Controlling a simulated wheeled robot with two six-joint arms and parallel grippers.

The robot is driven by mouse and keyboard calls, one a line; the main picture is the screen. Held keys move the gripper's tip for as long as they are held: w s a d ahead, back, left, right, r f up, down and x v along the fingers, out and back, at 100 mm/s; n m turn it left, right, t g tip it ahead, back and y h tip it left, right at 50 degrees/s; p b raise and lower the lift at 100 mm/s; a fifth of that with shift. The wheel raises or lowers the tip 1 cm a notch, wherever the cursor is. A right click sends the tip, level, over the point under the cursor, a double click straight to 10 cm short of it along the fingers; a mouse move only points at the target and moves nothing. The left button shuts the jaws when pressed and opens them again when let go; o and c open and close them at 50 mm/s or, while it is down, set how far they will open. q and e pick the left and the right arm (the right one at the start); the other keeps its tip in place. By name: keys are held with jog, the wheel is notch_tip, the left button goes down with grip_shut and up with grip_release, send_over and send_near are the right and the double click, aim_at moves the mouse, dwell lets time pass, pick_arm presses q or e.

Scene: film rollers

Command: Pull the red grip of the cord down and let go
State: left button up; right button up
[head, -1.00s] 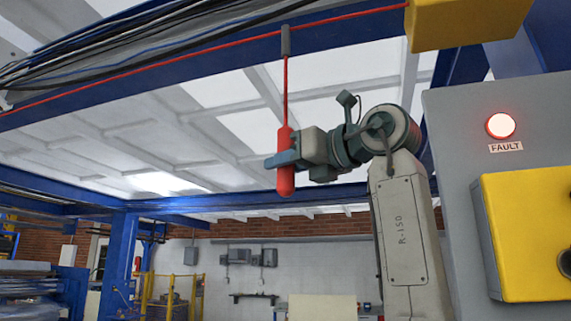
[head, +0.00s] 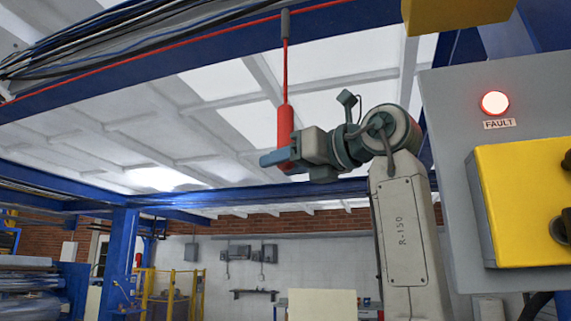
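The red grip (head: 285,122) hangs upright on a thin red cord (head: 285,67) from a grey sleeve (head: 285,22) under the blue beam. My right gripper (head: 278,157) is at the lower end of the grip, and its near finger crosses in front of it. The upper part of the grip shows above the finger; the lower end is hidden or overlapped by the gripper. Whether the fingers press on the grip or stand apart cannot be made out. My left gripper is not in view.
A grey panel (head: 452,110) with a lit red FAULT lamp (head: 494,103) and a yellow box (head: 520,195) stands close on the right. A blue beam (head: 190,62) with cables runs overhead. The space left of the grip is clear.

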jog(key=shift+s+d, duration=0.2)
jog(key=b+v, duration=0.4)
jog(key=v, duration=0.6)
jog(key=shift+b, duration=0.3)
jog(key=shift+s, duration=0.1)
